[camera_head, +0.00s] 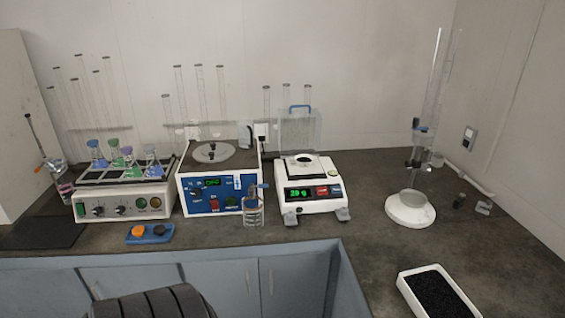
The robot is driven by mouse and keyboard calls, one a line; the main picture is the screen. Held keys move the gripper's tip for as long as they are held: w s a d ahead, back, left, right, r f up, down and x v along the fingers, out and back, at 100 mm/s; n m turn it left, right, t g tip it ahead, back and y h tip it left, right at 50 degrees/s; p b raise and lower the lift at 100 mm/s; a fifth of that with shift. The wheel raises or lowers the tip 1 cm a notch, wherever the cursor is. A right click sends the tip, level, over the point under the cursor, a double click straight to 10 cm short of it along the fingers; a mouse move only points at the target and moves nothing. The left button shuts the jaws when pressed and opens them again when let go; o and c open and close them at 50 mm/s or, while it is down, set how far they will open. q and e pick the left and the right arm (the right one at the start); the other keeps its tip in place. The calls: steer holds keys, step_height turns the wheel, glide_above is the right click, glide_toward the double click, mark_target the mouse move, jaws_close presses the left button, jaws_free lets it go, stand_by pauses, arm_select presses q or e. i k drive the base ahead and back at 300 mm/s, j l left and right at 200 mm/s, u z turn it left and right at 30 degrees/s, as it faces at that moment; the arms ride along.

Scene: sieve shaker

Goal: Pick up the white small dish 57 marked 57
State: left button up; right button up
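I can make out no number 57 on anything at this size. A small pale round piece with a dark spot sits on the pan of the white balance (311,190); I cannot tell whether it is a dish. A white rectangular tray (403,285) filled with black grains lies at the bottom right on the bench. A white round base (410,214) with a clear vessel on it stands at the right, under a tall glass column (436,80). Neither of my grippers is in view.
A blue-fronted device (222,197) and a flask shaker (122,206) stand left of the balance. A blue tray (149,240) with an orange piece lies in front of them. A wire-framed glass (253,212) stands before the blue device. The bench (370,245) is clear at centre right.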

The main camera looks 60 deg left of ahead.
mark_target(303, 160)
steer(key=j+u, duration=0.1)
steer(key=u, duration=1.55)
